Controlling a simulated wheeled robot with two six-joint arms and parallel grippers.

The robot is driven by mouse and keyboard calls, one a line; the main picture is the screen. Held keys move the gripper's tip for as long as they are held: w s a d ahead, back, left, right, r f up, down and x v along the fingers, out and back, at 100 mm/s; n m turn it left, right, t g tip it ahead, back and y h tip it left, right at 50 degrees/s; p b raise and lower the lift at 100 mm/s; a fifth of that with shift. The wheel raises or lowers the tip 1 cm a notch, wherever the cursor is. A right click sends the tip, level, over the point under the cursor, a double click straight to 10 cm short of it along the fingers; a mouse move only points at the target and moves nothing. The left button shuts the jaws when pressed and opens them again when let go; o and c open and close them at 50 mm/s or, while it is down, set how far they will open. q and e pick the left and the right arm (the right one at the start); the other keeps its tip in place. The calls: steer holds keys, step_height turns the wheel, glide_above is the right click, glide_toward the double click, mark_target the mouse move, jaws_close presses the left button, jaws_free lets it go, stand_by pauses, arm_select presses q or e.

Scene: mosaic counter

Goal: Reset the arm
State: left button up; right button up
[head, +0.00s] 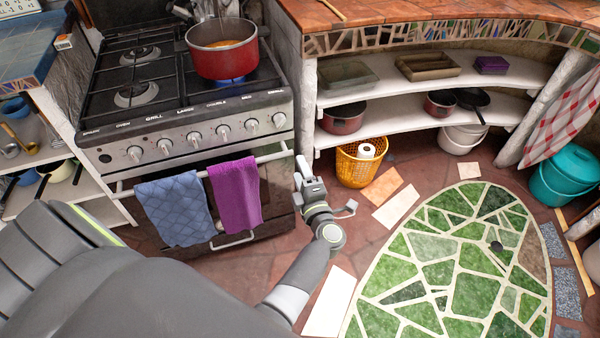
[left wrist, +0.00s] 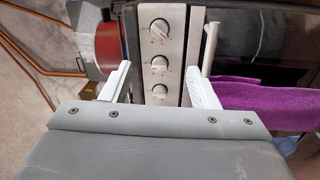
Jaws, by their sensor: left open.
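My left gripper (head: 302,168) is in front of the right side of the stove (head: 188,140), near the end of the oven handle and right of the purple towel (head: 235,196). In the left wrist view its two pale fingers (left wrist: 160,80) are spread apart with nothing held between them. The stove's control knobs (left wrist: 160,62) show beyond the gap. The purple towel (left wrist: 255,105) also shows at the right of that view. My right gripper is not seen in either view.
A red pot (head: 222,58) stands on a lit burner. A blue towel (head: 174,210) hangs on the oven handle. A yellow basket (head: 360,165) stands under the curved shelves (head: 400,100). A green mosaic area (head: 450,270) lies at the right, and a teal bucket (head: 562,178) stands beyond it.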

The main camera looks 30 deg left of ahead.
arm_select(q)
steer(key=s+d+f+m+h+p, duration=0.25)
steer(key=s+f+m+h, duration=0.35)
steer(key=f+m, duration=0.4)
steer(key=s+d+f+m+h+p, duration=0.1)
steer(key=s+f+m+h+p, duration=0.2)
steer(key=s+f+m+h, duration=0.65)
steer(key=s+a+f+m+g+p, duration=0.1)
steer(key=s+f, duration=0.4)
steer(key=s, duration=0.5)
steer(key=s+a+f+m+g+y, duration=0.1)
steer(key=s+a+f+m+g, duration=0.2)
steer(key=s, duration=0.7)
steer(key=s+a+f+m+g+y+p, duration=0.1)
steer(key=s+a+f+m+g, duration=0.1)
steer(key=s+f+g, duration=0.5)
steer(key=s, duration=0.2)
steer(key=shift+s+a+f+p, duration=0.25)
steer(key=shift+s+p, duration=0.1)
steer(key=shift+s, duration=0.05)
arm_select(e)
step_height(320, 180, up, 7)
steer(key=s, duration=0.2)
arm_select(q)
steer(key=shift+y, duration=0.25)
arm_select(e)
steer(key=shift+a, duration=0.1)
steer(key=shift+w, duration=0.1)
